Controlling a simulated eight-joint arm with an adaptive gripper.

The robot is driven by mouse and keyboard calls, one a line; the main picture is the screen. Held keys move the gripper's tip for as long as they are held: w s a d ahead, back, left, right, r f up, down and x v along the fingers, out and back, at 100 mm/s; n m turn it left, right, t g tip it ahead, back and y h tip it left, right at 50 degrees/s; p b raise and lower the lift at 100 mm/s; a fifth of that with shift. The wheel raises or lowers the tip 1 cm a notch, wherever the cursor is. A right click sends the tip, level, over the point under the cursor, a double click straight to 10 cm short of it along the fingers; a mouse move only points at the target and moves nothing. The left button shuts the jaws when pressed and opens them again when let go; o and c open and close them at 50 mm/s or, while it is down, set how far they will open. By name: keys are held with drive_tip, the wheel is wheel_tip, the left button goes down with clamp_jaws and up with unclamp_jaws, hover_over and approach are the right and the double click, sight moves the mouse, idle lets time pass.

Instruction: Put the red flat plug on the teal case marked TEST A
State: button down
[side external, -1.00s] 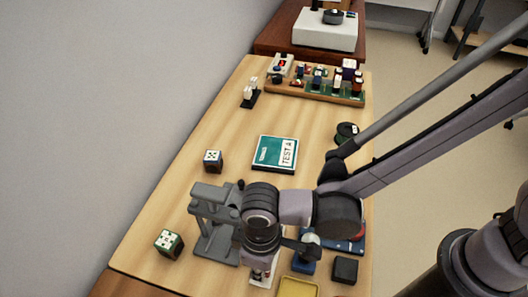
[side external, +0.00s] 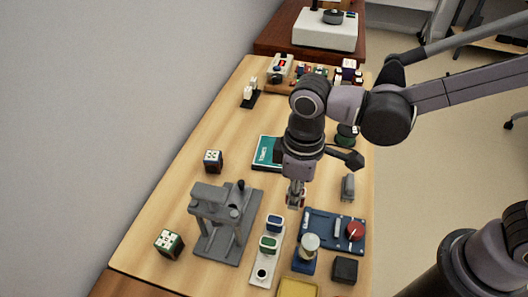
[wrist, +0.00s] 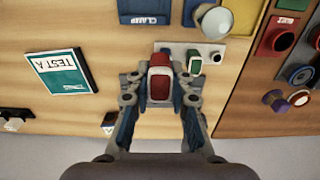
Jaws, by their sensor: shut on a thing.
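My gripper (side external: 296,194) is shut on the red flat plug (wrist: 159,80) and holds it up above the table. In the side view, the plug (side external: 296,202) shows only as a small bit of red between the fingers. The teal case (side external: 265,151) lies flat on the table just behind and left of my gripper, with its right part hidden by my arm. In the wrist view, the case (wrist: 58,72) lies to the left of the plug, with its TEST A label readable upside down.
A pale strip (side external: 256,276) with blue and green plugs stands in front of my gripper. A grey press (side external: 213,250) is at left, a blue CLAMP panel (side external: 318,222) at right. A grey block (side external: 348,188) stands near the right edge.

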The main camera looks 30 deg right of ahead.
drive_tip(key=w+d, duration=2)
drive_tip(key=d, duration=0.1)
drive_tip(key=w+a+f, duration=0.1)
drive_tip(key=a+f, duration=0.1)
drive_tip(key=a, duration=0.1)
drive_tip(key=w+a+f, duration=0.1)
drive_tip(key=a+f, duration=0.1)
drive_tip(key=a, duration=0.2)
drive_tip(key=w+a+f, duration=0.1)
drive_tip(key=a+f, duration=0.1)
drive_tip(key=a, duration=0.1)
drive_tip(key=shift+w+a+f, duration=0.25)
drive_tip(key=shift+w+f, duration=0.05)
drive_tip(key=shift+f, duration=2.1)
drive_tip(key=shift+f, duration=0.1)
drive_tip(key=c, duration=1.2)
unclamp_jaws()
